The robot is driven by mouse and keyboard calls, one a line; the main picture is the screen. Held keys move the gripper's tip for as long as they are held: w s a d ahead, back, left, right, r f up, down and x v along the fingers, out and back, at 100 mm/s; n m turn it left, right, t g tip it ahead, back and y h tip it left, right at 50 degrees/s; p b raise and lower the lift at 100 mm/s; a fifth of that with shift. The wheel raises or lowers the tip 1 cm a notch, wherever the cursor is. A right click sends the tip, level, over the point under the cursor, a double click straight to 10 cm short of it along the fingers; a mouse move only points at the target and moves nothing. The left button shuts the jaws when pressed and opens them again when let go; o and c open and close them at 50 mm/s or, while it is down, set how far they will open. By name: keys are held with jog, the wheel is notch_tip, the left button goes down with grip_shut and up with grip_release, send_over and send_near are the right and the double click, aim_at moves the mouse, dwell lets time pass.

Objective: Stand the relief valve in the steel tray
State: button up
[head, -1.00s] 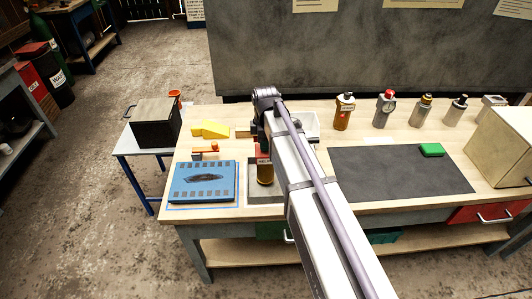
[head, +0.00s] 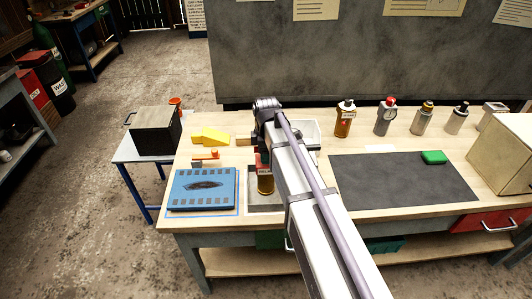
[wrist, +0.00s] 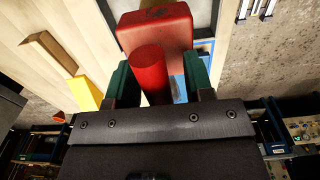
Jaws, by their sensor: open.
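A red-topped brass fitting (head: 265,184), which looks like the relief valve, stands upright in the grey steel tray (head: 250,204) in the head view. My arm partly covers both. In the wrist view a red cylinder (wrist: 150,72) and a red block (wrist: 155,25) show, seemingly the fitting's upper part. My gripper (wrist: 156,76) is open, with its green fingers on either side of the red cylinder. A gap shows on the right side; I cannot tell whether the left finger touches. In the head view the fingers are hidden behind my arm.
A dark mat (head: 400,180) with a green block (head: 433,157) is on the right. A beige box (head: 505,155) is far right.

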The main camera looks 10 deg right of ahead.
notch_tip(320, 180, up, 12)
jog(key=p, duration=1.2)
jog(key=shift+r, duration=0.15)
jog(key=s+f+m+b, duration=0.3)
jog(key=s+m, duration=1.3)
jog(key=s, duration=0.4)
jog(key=shift+s+d, duration=0.1)
